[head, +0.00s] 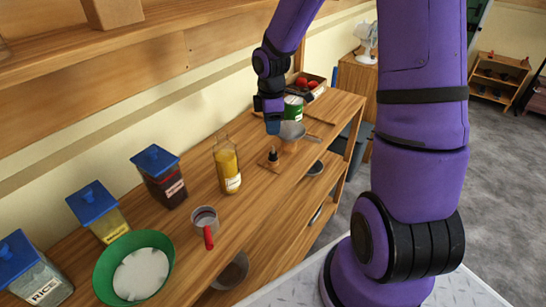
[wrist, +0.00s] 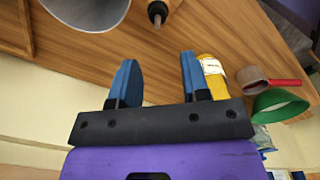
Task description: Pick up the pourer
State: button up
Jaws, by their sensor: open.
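What looks like the pourer (head: 273,156) is a small dark-tipped piece with a tan, wood-coloured lower part, near the middle of the wooden counter. My gripper (head: 272,124) is above the counter, a little beyond the pourer in the head view. In the wrist view my gripper (wrist: 158,68) has its two blue fingers apart with nothing between them. The pourer lies beyond the fingertips, not touching them.
A grey metal bowl-like vessel (head: 291,131) stands close to my gripper. A yellow bottle (head: 228,170), a red-handled cup (head: 204,219), a green bowl (head: 105,270) and lidded jars (head: 160,178) stand on the left. A green can (head: 294,108) is behind. An upper wooden shelf (head: 150,50) overhangs the counter.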

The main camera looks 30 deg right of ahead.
send_over(273, 153)
jog(key=f, duration=0.5)
jog(key=shift+w+a+f, duration=0.1)
jog(key=shift+w+f, duration=0.1)
jog(key=shift+d+f, duration=0.15)
jog(key=shift+f, duration=1.4)
jog(key=shift+d+f, duration=0.1)
jog(key=shift+f, duration=1.45)
jog(key=c, duration=0.6)
